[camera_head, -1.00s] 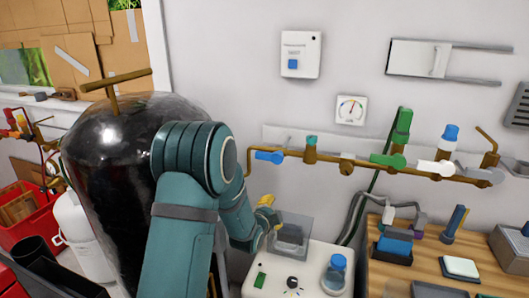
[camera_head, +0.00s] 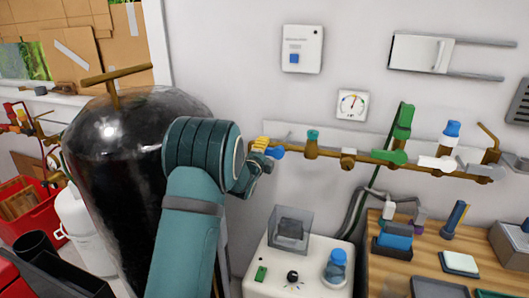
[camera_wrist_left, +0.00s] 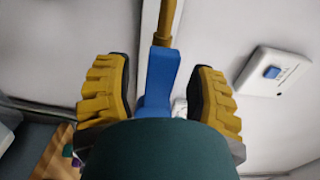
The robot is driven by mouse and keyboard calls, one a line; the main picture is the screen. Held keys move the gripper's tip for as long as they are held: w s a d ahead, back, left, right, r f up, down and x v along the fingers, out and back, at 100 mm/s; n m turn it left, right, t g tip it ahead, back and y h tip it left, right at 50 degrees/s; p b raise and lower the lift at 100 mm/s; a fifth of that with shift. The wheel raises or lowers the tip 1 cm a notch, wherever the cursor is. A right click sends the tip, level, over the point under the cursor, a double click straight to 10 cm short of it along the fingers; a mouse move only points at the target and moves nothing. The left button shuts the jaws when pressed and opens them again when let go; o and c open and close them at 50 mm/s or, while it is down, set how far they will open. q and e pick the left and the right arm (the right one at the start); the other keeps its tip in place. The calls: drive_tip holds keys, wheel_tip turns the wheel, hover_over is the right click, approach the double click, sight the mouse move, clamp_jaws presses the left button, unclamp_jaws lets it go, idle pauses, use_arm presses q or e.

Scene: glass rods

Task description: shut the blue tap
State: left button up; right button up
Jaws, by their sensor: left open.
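The blue tap (camera_head: 277,152) is a blue lever at the left end of the brass pipe on the wall. In the head view my left gripper (camera_head: 262,146) is at this lever and hides part of it. In the left wrist view the blue tap (camera_wrist_left: 160,78) stands between the two yellow ribbed fingers of my left gripper (camera_wrist_left: 158,92). The fingers are open, with a gap on each side of the lever. The lever's lower end is hidden behind the dark teal part of my gripper. My right gripper is not in view.
A green tap (camera_head: 390,157) and a white tap (camera_head: 437,163) sit further right on the brass pipe (camera_head: 325,153). A large black tank (camera_head: 115,150) stands left of my arm. A white machine (camera_head: 300,258) with a clear box stands below the pipe.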

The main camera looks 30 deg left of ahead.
use_arm(q)
drive_tip(key=shift+w, duration=0.25)
clamp_jaws()
drive_tip(key=shift+s, duration=0.1)
drive_tip(key=shift+a, duration=0.1)
